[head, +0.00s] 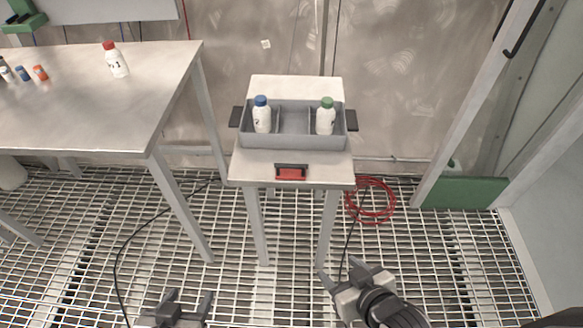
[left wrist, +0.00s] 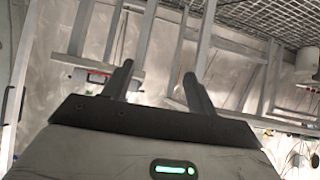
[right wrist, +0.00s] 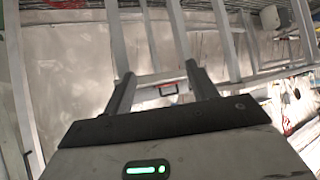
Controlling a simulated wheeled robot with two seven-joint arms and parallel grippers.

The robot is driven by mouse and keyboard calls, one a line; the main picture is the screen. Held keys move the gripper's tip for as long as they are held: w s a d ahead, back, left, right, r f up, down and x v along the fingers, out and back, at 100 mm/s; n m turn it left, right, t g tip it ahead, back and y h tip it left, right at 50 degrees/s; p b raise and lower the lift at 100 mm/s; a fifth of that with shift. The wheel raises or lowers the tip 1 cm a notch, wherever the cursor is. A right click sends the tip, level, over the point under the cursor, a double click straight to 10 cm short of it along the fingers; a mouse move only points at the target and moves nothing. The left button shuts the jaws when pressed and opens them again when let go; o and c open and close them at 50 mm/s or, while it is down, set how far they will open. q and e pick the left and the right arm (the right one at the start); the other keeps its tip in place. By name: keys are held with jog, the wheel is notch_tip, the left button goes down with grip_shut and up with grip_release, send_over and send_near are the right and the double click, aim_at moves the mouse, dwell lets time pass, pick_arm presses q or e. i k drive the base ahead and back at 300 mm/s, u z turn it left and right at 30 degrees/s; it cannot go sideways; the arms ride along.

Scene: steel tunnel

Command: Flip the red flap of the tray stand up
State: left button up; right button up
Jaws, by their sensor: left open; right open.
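The tray stand (head: 254,171) is a small pale table in the middle of the head view. A red flap (head: 291,174) with a dark bar along its upper edge sits at its front edge. The flap also shows small in the right wrist view (right wrist: 168,90) between the fingers, some distance beyond them. My left gripper (head: 187,298) is open and empty at the bottom of the head view, below and left of the stand. My right gripper (head: 343,276) is open and empty, below and right of the flap. Neither gripper touches the stand.
A grey divided tray (head: 290,139) with dark side handles stands on the stand. It holds a blue-capped bottle (head: 262,118) and a green-capped bottle (head: 325,119). A steel table (head: 120,110) is at left with a red-capped bottle (head: 117,63). A red cable coil (head: 372,199) lies on the grating.

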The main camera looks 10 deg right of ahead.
aim_at(283, 171)
jog(key=z, duration=0.85)
jog(key=k, duration=0.65)
jog(key=u, duration=0.4)
jog(key=i, duration=0.95)
